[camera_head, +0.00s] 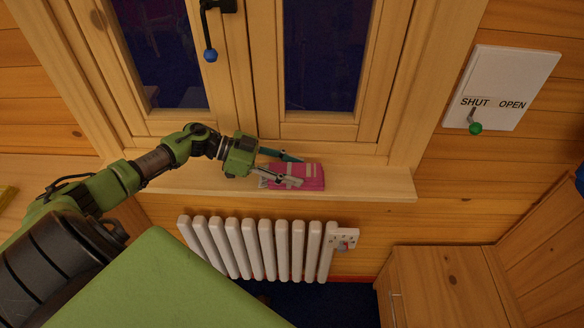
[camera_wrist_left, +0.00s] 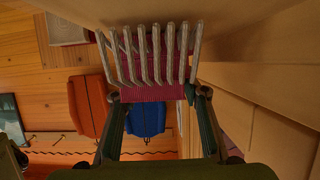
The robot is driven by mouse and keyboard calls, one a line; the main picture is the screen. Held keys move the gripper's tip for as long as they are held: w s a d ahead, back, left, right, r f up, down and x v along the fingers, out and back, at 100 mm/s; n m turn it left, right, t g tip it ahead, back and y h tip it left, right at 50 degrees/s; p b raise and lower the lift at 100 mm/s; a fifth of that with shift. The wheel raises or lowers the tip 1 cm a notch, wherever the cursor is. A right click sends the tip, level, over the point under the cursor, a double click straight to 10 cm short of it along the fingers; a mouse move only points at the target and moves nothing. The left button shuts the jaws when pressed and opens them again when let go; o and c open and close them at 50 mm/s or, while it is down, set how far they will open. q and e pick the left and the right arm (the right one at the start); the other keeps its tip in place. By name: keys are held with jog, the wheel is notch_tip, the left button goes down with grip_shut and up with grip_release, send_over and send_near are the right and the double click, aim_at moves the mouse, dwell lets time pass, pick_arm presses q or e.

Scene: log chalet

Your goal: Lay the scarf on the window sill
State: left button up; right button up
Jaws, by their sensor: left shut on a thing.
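The pink scarf (camera_head: 312,177), folded with pale stripes, is at the front part of the wooden window sill (camera_head: 375,184), below the window. My left gripper (camera_head: 294,169) reaches in from the left and is shut on the scarf, one finger on its near side and one toward the window. In the left wrist view the scarf (camera_wrist_left: 152,93) spans between the fingertips (camera_wrist_left: 155,95), with several pale grey strips like a fringe in front of it. Whether the scarf's underside touches the sill is hidden. My right gripper is not in view.
A white radiator (camera_head: 258,248) is under the sill. The window's handle (camera_head: 210,52) hangs above. A white panel marked SHUT and OPEN (camera_head: 500,88) is on the right wall. A wooden cabinet (camera_head: 445,285) stands lower right. The sill right of the scarf is bare.

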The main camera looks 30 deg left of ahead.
pick_arm(q)
jog(key=shift+f, duration=0.1)
jog(key=o, duration=1)
jog(key=shift+c, duration=0.2)
jog(key=shift+s+a, duration=0.2)
jog(key=shift+a, duration=0.1)
jog(key=b+v, duration=0.2)
jog(key=v, duration=0.8)
jog(key=shift+s+a+r, duration=0.3)
jog(key=shift+a+r, duration=0.2)
jog(key=shift+a, duration=0.05)
